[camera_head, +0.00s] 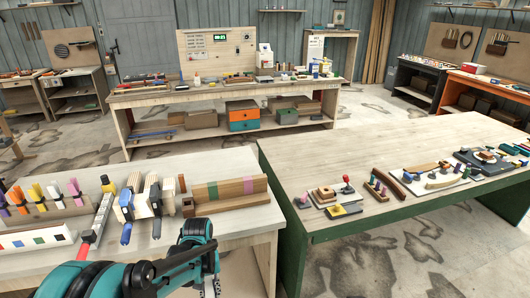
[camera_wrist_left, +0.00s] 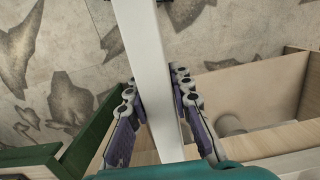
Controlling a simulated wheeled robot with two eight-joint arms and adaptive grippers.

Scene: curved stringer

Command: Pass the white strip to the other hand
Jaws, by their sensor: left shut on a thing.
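The white strip (camera_wrist_left: 145,50) shows in the left wrist view as a long pale bar. It runs from the top edge down between the two fingers of my left gripper (camera_wrist_left: 155,88). The gripper is shut on the strip, with a grey jointed finger against each side. The strip's far end is cut off by the top of that view. In the head view my teal left arm (camera_head: 196,240) bends down at the bottom edge, and I cannot make out the strip there. My right gripper is in neither view.
A pale table (camera_head: 255,222) at left holds coloured clips, upright blocks and a wooden bar (camera_head: 225,193). A green-sided table (camera_head: 400,207) with small fixtures stands at right. A narrow gap of floor separates them. The strip hangs over stained floor (camera_wrist_left: 70,100) in the wrist view.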

